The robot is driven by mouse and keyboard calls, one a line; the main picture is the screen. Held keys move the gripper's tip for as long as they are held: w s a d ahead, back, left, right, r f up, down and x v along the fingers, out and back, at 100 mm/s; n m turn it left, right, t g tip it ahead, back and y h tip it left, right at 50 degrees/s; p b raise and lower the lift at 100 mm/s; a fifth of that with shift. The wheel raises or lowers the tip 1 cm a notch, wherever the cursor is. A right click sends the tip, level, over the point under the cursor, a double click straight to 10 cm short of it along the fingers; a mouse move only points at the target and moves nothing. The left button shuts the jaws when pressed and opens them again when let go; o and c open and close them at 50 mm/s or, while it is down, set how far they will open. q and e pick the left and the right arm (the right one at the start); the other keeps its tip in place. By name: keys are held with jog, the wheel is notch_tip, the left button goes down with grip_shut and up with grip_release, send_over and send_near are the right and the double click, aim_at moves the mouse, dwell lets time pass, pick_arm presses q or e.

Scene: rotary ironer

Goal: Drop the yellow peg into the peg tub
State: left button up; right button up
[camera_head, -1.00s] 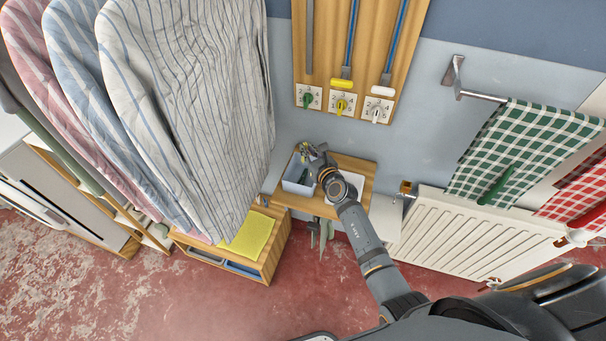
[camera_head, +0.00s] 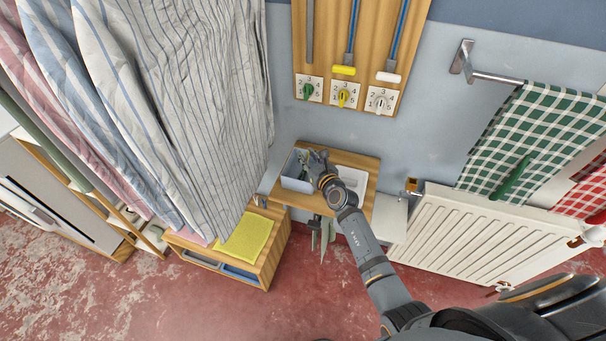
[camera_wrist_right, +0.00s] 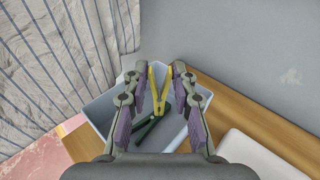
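The yellow peg (camera_wrist_right: 153,82) shows in the right wrist view, centred between the two fingertips of my right gripper (camera_wrist_right: 160,77). The grey-blue peg tub (camera_wrist_right: 103,107) lies below the peg and fingers, with a dark green peg (camera_wrist_right: 146,129) inside. In the head view the tub (camera_head: 297,183) stands at the left of a small wooden shelf, and my right gripper (camera_head: 318,160) is over its right side. My left gripper is not in view.
The wooden shelf (camera_head: 349,159) has a white flat item (camera_head: 352,178) to the right of the tub. Striped shirts (camera_head: 215,80) hang close on the left. A radiator (camera_head: 465,235) is at the right. A wall board with numbered dials (camera_head: 343,95) is above the shelf.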

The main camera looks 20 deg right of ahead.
jog(key=shift+o, duration=0.5)
jog(key=shift+s, duration=0.3)
jog(key=v, duration=1.1)
jog(key=shift+s, duration=0.2)
jog(key=shift+d, duration=0.1)
